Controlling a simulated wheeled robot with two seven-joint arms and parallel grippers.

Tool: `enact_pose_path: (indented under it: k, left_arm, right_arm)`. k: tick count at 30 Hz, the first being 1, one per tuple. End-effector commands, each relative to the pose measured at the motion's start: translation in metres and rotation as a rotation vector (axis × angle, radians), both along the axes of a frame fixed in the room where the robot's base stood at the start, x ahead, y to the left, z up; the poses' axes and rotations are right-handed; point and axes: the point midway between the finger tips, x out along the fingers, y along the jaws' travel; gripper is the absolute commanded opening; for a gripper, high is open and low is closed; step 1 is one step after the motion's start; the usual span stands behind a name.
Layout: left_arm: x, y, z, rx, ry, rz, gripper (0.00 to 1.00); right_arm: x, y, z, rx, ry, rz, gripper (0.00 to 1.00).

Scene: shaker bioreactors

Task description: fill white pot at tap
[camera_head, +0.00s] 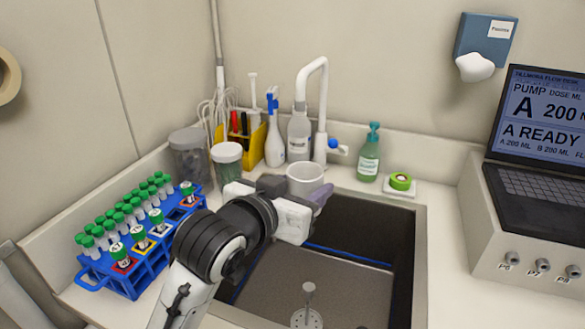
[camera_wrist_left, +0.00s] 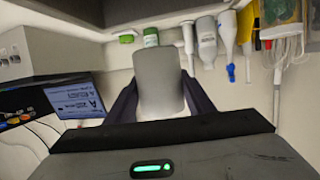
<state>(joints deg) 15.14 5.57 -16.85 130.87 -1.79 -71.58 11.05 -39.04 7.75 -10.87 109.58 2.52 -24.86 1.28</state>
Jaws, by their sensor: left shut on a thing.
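The white pot (camera_head: 306,176) is at the back edge of the sink, upright as far as I can see. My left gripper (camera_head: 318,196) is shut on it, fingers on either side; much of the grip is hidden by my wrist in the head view. The pot also shows between the dark fingers in the left wrist view (camera_wrist_left: 160,78). The white tap (camera_head: 323,105) arches up behind the pot, with a blue knob (camera_head: 334,145) at its side. The pot appears below the spout in the head view; exact alignment is unclear. No water stream is visible. My right gripper is out of view.
The dark sink (camera_head: 345,290) has a drain post (camera_head: 309,300). A blue rack (camera_head: 130,282) of green-capped tubes stands left, with two jars (camera_head: 227,165) behind it. Bottles, a green soap bottle (camera_head: 368,155) and green tape (camera_head: 400,181) line the back. A laptop-like pump unit (camera_head: 540,150) stands right.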

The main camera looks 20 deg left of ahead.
Motion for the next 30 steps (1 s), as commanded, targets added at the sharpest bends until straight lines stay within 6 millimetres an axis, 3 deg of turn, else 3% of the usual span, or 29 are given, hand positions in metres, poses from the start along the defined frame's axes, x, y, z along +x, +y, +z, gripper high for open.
enact_pose_path:
  k: [3, 6, 11, 30]
  left_arm:
    - [0.007, 0.022, 0.005, 0.001, 0.000, -0.021, 0.27]
    - [0.010, 0.030, 0.006, 0.002, -0.001, -0.031, 0.27]
    - [0.019, 0.032, 0.005, 0.000, 0.000, -0.034, 0.27]
    - [0.081, 0.044, 0.006, -0.001, 0.000, -0.033, 0.27]
  right_arm:
    - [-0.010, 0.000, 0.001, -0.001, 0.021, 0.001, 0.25]
    - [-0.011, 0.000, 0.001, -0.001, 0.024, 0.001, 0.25]
    - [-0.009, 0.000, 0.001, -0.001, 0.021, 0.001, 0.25]
    - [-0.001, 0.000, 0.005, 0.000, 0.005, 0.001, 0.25]
